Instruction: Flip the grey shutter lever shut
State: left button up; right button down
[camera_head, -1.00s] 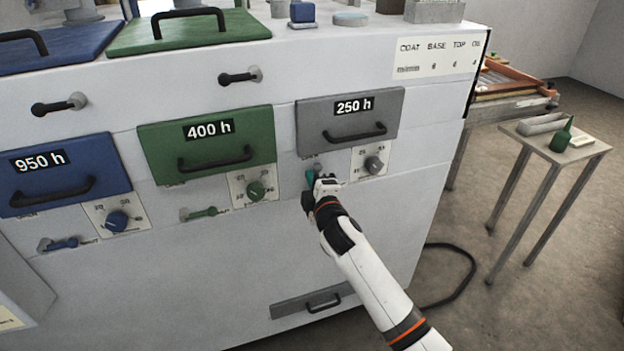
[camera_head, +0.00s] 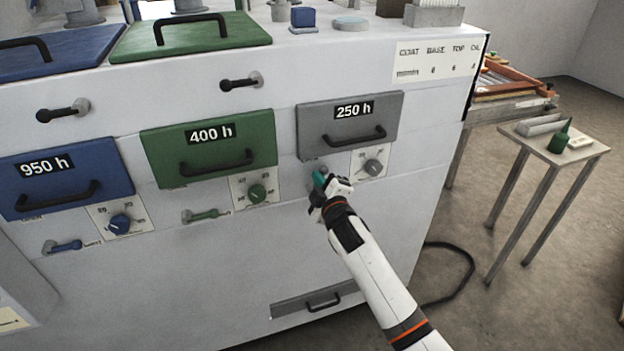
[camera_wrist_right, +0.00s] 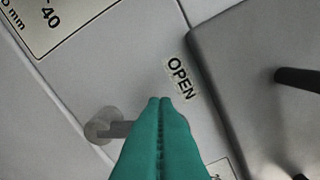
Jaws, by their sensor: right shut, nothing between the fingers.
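The grey shutter lever's round pivot (camera_wrist_right: 100,125) and a short stretch of its grey bar show in the right wrist view. In the head view the pivot (camera_head: 316,168) is just visible below the grey 250 h front (camera_head: 350,118). My right gripper (camera_head: 319,178), with teal fingertips, is shut and empty at the lever; it also fills the lower middle of the wrist view (camera_wrist_right: 160,105). Contact cannot be told. My left gripper is out of view.
The grey dial (camera_head: 373,167) is close to the right of my gripper. The green lever (camera_head: 205,214) and blue lever (camera_head: 65,246) are farther left on the panel. Black handles stick out above. The panel below is clear down to a low drawer (camera_head: 318,302).

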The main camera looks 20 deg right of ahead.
jog(key=m, duration=0.1)
jog(key=d+m+p, duration=0.1)
jog(key=m, duration=0.1)
jog(key=shift+d+f, duration=0.1)
jog(key=shift+d, duration=0.2)
jog(key=shift+w+d+f+m+y+p, duration=0.2)
jog(key=shift+d+f+m, duration=0.4)
jog(key=shift+m, duration=0.95)
jog(key=shift+s+d+f+m+y+p, duration=0.15)
jog(key=shift+d+f+m+p, duration=0.3)
jog(key=shift+m, duration=1.05)
jog(key=shift+w+d+f+m+y+p, duration=0.15)
jog(key=shift+d+f+m, duration=0.5)
jog(key=shift+m, duration=0.9)
jog(key=shift+s+f, duration=0.1)
jog(key=shift+s, duration=0.05)
